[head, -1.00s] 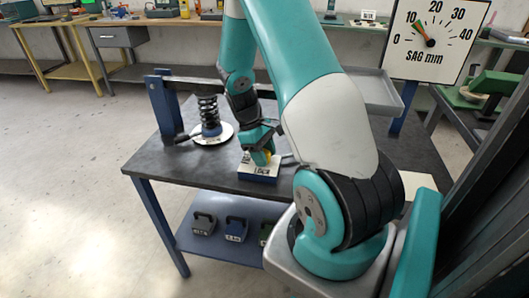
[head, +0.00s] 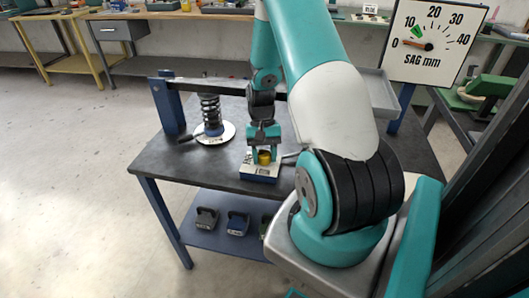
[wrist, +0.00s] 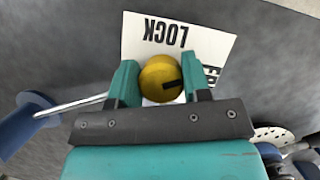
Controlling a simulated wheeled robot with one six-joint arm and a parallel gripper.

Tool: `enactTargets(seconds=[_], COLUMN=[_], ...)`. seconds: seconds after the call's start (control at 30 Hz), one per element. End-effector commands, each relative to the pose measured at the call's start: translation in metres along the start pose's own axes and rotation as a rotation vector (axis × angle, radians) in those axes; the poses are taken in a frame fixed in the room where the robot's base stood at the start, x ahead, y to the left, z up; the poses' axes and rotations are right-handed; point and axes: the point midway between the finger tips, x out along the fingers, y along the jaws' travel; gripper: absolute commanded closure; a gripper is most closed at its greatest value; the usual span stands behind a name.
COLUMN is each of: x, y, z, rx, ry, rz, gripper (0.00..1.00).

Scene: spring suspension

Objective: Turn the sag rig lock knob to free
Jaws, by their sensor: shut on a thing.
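The yellow lock knob (wrist: 158,78) sits between the two fingers of my gripper (wrist: 160,84), which is shut on it. A black mark on the knob points to the right in the wrist view. The white label plate (wrist: 145,40) shows LOCK above the knob, upside down, and part of a second word starting FR at right, partly hidden by the right finger. In the head view my gripper (head: 264,142) points down onto the yellow knob (head: 264,157) on its blue-and-white base (head: 260,172). The sag dial (head: 437,42) has its red needle near 0.
The sag rig's spring (head: 210,108) stands on a white disc under a dark beam, left of the knob base. A blue post (head: 166,105) holds the beam's left end. A grey tray (head: 375,92) is behind my arm. Several weights (head: 237,223) lie on the lower shelf.

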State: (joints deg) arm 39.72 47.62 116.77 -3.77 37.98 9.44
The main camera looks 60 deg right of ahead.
Motion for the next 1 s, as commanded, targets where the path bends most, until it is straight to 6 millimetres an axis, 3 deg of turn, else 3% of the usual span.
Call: enactTargets(seconds=[0.5, 1.0], x=[-0.0029, -0.0021], y=[-0.001, -0.0016], z=[-0.0012, -0.0021], rx=[0.39, 0.52], ry=[0.006, 0.007], rz=[-0.163, -0.216], gripper=[0.8, 0.8])
